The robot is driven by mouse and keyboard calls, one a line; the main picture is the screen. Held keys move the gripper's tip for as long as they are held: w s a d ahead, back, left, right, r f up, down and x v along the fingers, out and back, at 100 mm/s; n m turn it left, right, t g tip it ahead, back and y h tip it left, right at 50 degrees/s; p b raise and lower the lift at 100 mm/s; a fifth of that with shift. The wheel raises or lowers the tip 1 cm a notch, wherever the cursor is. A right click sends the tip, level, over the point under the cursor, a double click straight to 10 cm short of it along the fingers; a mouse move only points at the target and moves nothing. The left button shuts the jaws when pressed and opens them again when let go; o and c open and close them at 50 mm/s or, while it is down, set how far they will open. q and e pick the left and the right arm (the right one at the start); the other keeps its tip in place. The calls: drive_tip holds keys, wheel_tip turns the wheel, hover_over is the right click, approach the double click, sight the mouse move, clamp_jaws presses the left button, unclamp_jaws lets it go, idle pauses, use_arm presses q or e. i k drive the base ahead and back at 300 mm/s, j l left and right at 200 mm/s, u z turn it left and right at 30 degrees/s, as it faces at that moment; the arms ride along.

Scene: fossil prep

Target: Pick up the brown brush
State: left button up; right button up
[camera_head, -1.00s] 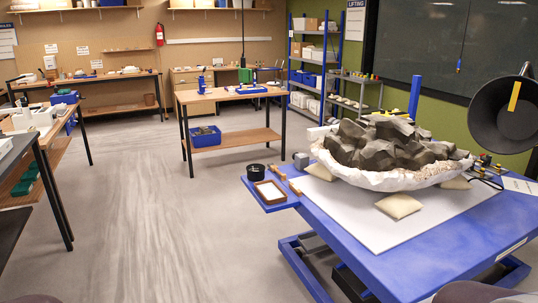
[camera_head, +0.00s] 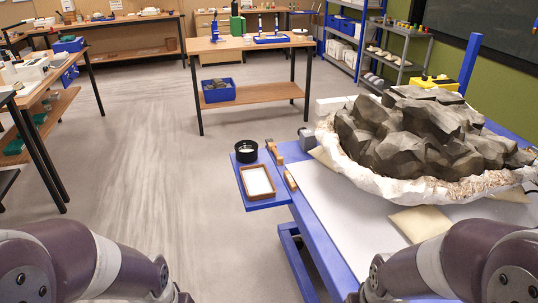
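The farther tool (camera_head: 274,153) lies by a small grey block, and the nearer tool (camera_head: 290,181) lies beside the tray. Either could be the brown brush; they are too small to tell which, and no bristles are clear. My two forearms enter at the bottom left and bottom right. Both grippers are outside the picture.
A large grey fossil block (camera_head: 414,130) in a white plaster jacket covers much of the table, with a cream sandbag (camera_head: 421,223) beside it. A side shelf holds a black cup (camera_head: 246,151) and a wood-framed tray (camera_head: 245,182). Floor to the left is clear.

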sight(271, 146)
drive_tip(key=i+l+z, duration=0.1)
drive_tip(key=i+z, duration=0.1)
drive_tip(key=z, duration=0.3)
drive_tip(key=i+j+z, duration=0.1)
drive_tip(key=z, duration=0.25)
drive_tip(key=i+j+z, duration=0.1)
drive_tip(key=z, duration=0.3)
drive_tip(key=i+j+z, duration=0.1)
drive_tip(key=z, duration=0.3)
drive_tip(key=i+j+z, duration=0.2)
drive_tip(key=j+z, duration=0.15)
drive_tip(key=j, duration=1.05)
drive_tip(key=j+z, duration=0.35)
drive_tip(key=j, duration=1.55)
